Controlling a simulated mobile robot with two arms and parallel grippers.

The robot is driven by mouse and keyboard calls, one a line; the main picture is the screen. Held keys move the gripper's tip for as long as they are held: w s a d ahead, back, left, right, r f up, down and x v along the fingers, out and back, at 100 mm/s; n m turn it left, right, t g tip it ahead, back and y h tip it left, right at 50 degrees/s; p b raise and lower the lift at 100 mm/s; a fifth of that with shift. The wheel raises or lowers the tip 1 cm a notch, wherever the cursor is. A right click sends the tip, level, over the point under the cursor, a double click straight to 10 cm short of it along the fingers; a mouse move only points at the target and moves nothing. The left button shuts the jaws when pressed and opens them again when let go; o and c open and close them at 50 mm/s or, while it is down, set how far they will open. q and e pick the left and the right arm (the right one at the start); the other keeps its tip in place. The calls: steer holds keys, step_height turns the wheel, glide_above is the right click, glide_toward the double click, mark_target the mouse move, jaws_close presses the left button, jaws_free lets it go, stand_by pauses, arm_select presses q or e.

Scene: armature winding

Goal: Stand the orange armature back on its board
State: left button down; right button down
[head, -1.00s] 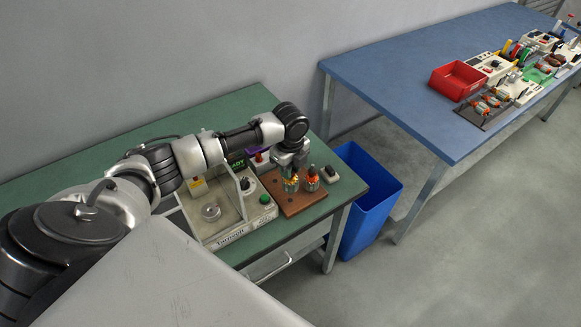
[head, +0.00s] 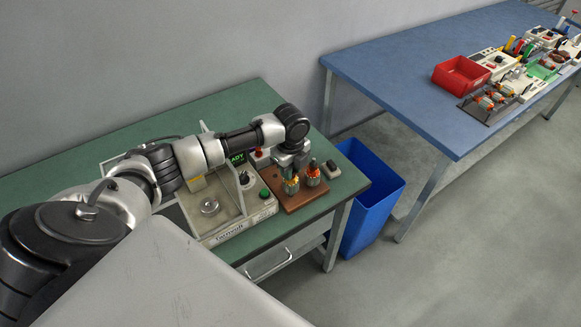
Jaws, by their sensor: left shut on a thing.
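The brown board (head: 303,200) lies on the green table beside the winding machine. My left gripper (head: 291,172) points down over the board and is shut on an orange armature (head: 291,187). The armature is upright, at the board's left part; whether its lower end touches the board I cannot tell. A second orange armature (head: 313,174) stands upright on the board just to the right of it. My right gripper is not in view.
The winding machine (head: 222,225) with a clear guard stands left of the board. A blue bin (head: 372,205) stands on the floor. A blue table (head: 405,85) behind holds a red bin (head: 461,75) and several parts.

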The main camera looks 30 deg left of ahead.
arm_select(q)
steer(key=shift+f+b, duration=0.45)
steer(key=shift+f, duration=0.5)
steer(key=c, duration=0.8)
jaws_free()
steer(key=shift+r, duration=0.1)
step_height(320, 180, up, 4)
steer(key=p, duration=0.5)
steer(key=shift+r, duration=0.2)
